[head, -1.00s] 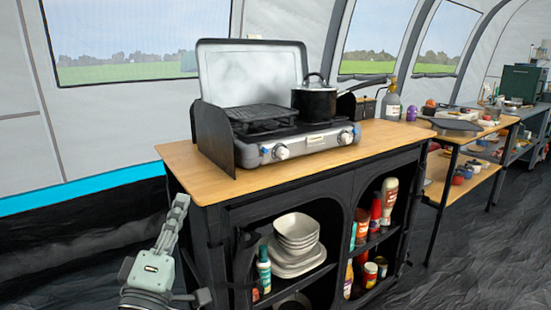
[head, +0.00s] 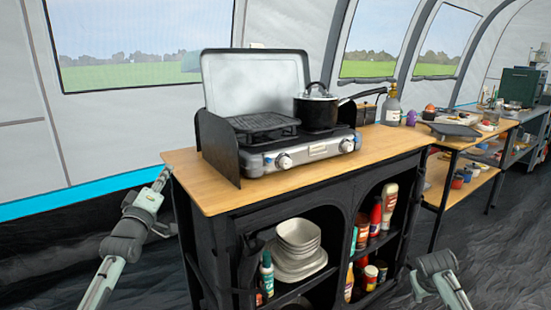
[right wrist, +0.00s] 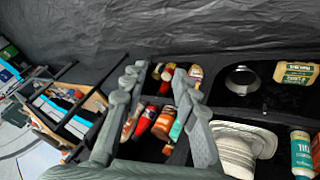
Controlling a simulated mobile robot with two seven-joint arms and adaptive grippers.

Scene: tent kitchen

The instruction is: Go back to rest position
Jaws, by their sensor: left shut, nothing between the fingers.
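My left gripper (head: 164,175) is shut and empty in the head view, beside the left front corner of the wooden-topped cabinet (head: 200,190). Its arm reaches in from the lower left. Part of my right arm (head: 435,268) shows at the lower right of the head view, in front of the cabinet's right side. My right gripper (right wrist: 158,80) shows in the right wrist view with its two fingers apart and nothing between them. Shelf bottles lie beyond the fingers in that view.
A camping stove (head: 300,152) with a black pot (head: 316,110) stands on the cabinet. White bowls and plates (head: 298,250) and several bottles (head: 375,215) fill its shelves. A second table (head: 465,140) stands to the right. Dark floor lies in front.

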